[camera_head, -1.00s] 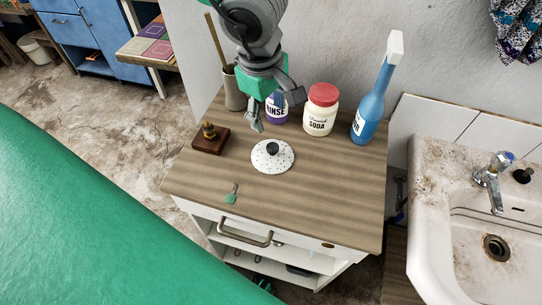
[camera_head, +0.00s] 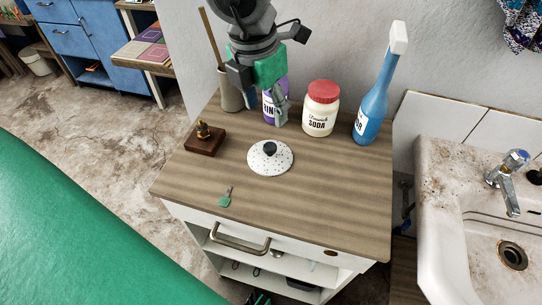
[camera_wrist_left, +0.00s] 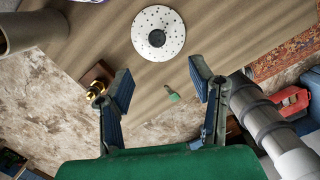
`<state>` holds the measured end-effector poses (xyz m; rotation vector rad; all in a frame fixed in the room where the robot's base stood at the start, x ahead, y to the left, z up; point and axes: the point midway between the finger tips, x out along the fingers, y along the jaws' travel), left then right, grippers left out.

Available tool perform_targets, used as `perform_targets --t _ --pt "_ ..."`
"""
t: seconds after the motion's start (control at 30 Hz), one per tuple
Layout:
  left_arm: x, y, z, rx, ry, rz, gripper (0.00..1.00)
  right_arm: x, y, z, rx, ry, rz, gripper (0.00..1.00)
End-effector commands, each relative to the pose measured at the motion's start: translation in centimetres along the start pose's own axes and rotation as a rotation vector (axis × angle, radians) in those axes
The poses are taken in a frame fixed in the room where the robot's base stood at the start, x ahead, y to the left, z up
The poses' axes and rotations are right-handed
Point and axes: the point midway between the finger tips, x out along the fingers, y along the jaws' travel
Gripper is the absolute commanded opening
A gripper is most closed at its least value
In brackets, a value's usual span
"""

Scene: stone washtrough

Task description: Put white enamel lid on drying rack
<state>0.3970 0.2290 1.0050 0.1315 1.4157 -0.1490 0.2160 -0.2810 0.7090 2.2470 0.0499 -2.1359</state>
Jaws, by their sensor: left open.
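The white enamel lid (camera_head: 270,158), speckled with a dark knob, lies knob up on the wooden counter (camera_head: 330,200). It also shows in the left wrist view (camera_wrist_left: 158,33), beyond the fingertips. My left gripper (camera_head: 266,106) is open and empty, above the back of the counter, behind the lid and apart from it. In the left wrist view its two fingers (camera_wrist_left: 160,72) stand wide apart with nothing between them. I cannot make out a drying rack in either view. My right gripper cannot be identified.
A brass-topped wooden block (camera_head: 204,143) and small green-ended item (camera_head: 225,197) lie nearby. A sink (camera_head: 450,190) is right. The counter's front right is clear.

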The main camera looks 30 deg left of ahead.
Motion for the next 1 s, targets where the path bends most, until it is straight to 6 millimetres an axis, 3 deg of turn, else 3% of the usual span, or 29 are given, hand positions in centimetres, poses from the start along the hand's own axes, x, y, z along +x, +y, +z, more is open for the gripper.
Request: perform_targets --t 0.3,0.67,0.9,1.0 --pt "6.5 0.3 -0.2 0.0 0.004 -0.003 0.49 2.0 0.0 0.1 0.0 0.0 0.0 0.29" --pt "9.0 0.2 -0.2 0.001 0.002 -0.001 0.49 2.8 0.0 0.1 0.0 0.0 0.0 0.29" --pt "12.7 0.4 -0.2 0.001 0.004 -0.001 0.49 4.1 0.0 0.2 0.0 0.0 0.0 0.29" --pt "13.4 0.5 -0.2 0.001 0.002 -0.002 0.49 4.3 0.0 0.2 0.0 0.0 0.0 0.29"
